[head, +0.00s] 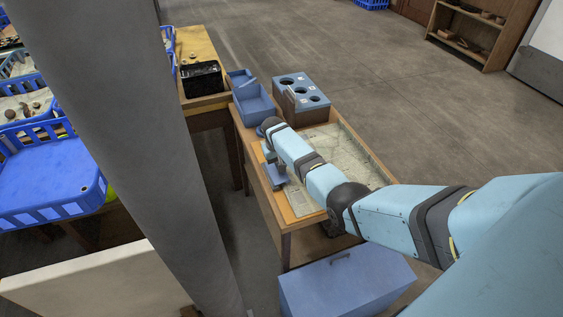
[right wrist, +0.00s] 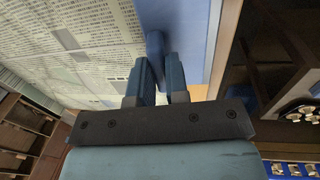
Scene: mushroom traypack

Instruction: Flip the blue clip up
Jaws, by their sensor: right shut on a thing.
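My right arm reaches in from the right in the head view, and its hand hangs over the left edge of a wooden table (head: 299,221). In the right wrist view my right gripper (right wrist: 160,72) is shut on a blue piece with a rounded end, which looks like the blue clip (right wrist: 154,43). The clip sticks out beyond the fingertips, beside a light blue surface (right wrist: 192,25). The fingers hide its lower part. In the head view the arm and hand cover most of this spot, so I cannot tell the clip's tilt there. My left gripper is not in view.
Printed sheets (right wrist: 60,45) lie beside the clip. A blue box with round holes (head: 303,84) and an open blue bin (head: 254,105) stand at the table's far end. A blue chest (head: 345,285) stands in front. A grey pillar (head: 125,120) blocks the left side.

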